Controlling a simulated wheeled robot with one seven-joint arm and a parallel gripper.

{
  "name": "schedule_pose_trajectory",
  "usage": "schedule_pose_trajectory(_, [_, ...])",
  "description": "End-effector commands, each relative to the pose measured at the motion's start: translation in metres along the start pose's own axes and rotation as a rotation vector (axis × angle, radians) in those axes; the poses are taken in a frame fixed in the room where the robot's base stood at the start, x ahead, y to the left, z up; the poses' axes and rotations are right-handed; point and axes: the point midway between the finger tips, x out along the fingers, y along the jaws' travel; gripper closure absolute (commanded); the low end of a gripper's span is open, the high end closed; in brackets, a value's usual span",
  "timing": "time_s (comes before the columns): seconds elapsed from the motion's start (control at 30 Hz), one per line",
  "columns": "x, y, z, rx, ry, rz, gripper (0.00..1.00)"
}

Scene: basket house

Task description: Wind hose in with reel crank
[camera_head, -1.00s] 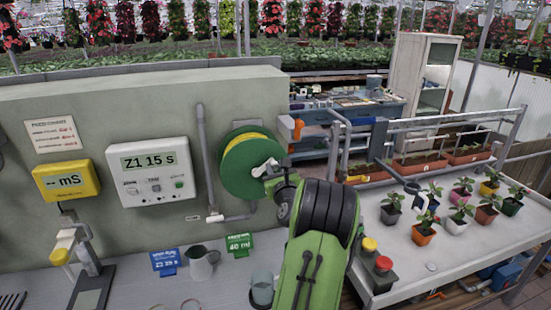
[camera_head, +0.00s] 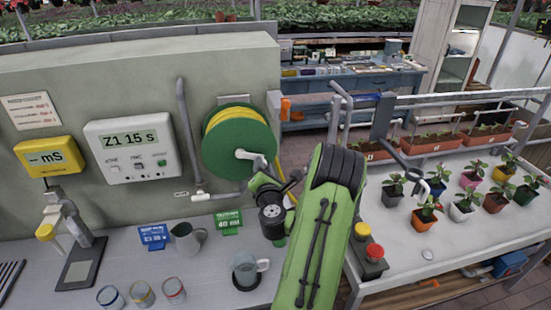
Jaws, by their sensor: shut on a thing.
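The green hose reel (camera_head: 238,142) is mounted on the grey-green wall, with yellow hose (camera_head: 232,116) wound on its drum. A light grey crank (camera_head: 250,156) sticks out from the reel's front, its handle end toward the lower right. My gripper (camera_head: 262,178) is at that handle end and shut on it; the fingertips are small and partly hidden by my wrist. My green and black arm comes up from the bottom and covers the space right of the reel.
A white timer box (camera_head: 132,148) and a yellow meter (camera_head: 45,157) hang left of the reel. A pitcher (camera_head: 188,240), a mug (camera_head: 246,270) and several cups stand on the bench below. Potted plants (camera_head: 464,206) fill the right table, beside red and yellow buttons (camera_head: 374,252).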

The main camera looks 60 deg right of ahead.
Motion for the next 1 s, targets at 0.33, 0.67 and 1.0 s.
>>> schedule_pose_trajectory(0.33, [0.005,-0.003,-0.024,0.331,0.017,-0.012,1.00])
schedule_pose_trajectory(0.67, [0.005,-0.003,-0.043,0.641,0.034,-0.015,1.00])
schedule_pose_trajectory(1.0, [0.004,0.002,-0.057,0.885,0.050,-0.016,1.00])
